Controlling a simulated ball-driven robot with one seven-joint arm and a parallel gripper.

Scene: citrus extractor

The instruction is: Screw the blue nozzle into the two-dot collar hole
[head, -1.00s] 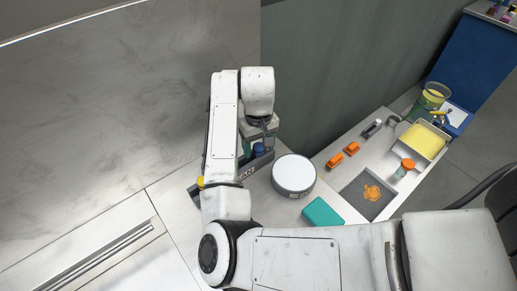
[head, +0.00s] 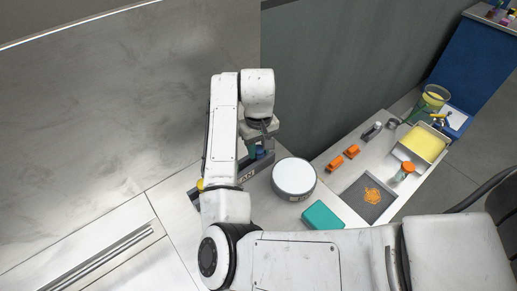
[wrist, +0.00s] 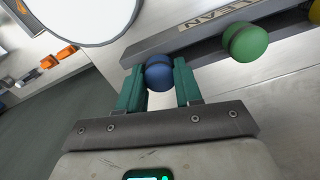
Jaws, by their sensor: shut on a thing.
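The blue nozzle (wrist: 158,76) shows as a rounded blue top between the teal fingertips of my gripper (wrist: 160,82) in the wrist view. My gripper is shut on it. In the head view my gripper (head: 258,147) is at the dark rack, and the blue nozzle (head: 260,154) is partly covered by the fingers. The rack (wrist: 205,28) bears the word "CLEAN". The nozzle is at the rack's end; whether it still sits in the rack I cannot tell. I cannot make out a two-dot collar hole in either view.
A green nozzle (wrist: 246,43) stands in the rack beside my gripper, with a yellow one (wrist: 316,30) further right. A round white-topped unit (head: 294,177) stands close to the rack. A teal block (head: 322,215), orange pieces (head: 344,158) and a yellow-filled tray (head: 421,143) lie right.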

